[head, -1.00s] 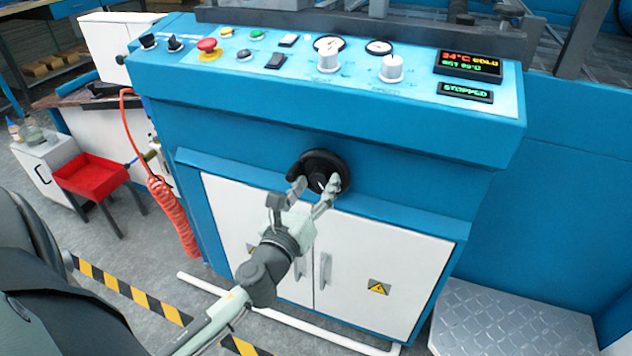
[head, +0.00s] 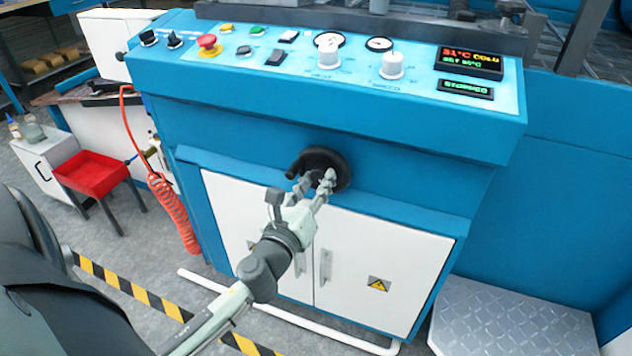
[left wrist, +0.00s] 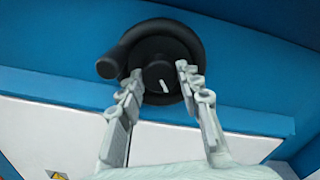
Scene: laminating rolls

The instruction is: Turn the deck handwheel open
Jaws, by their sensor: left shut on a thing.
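The deck handwheel (head: 325,156) is a black round wheel on the blue front of the machine, above the white cabinet doors. In the left wrist view the wheel (left wrist: 188,42) shows its side knob (left wrist: 110,68) at the left and a short white mark on its hub. My left gripper (head: 315,184) is at the wheel from below and in front. In the left wrist view its two fingers (left wrist: 160,76) lie on either side of the hub, shut on it. The exact finger contact is hard to see. My right gripper is out of view.
The sloped control panel (head: 210,70) above carries a red mushroom button (head: 207,41), knobs, gauges and a display reading STOPPED (head: 466,89). White doors (head: 375,262) with handles are below. A red tray (head: 91,172) and coiled red hose (head: 172,212) stand left.

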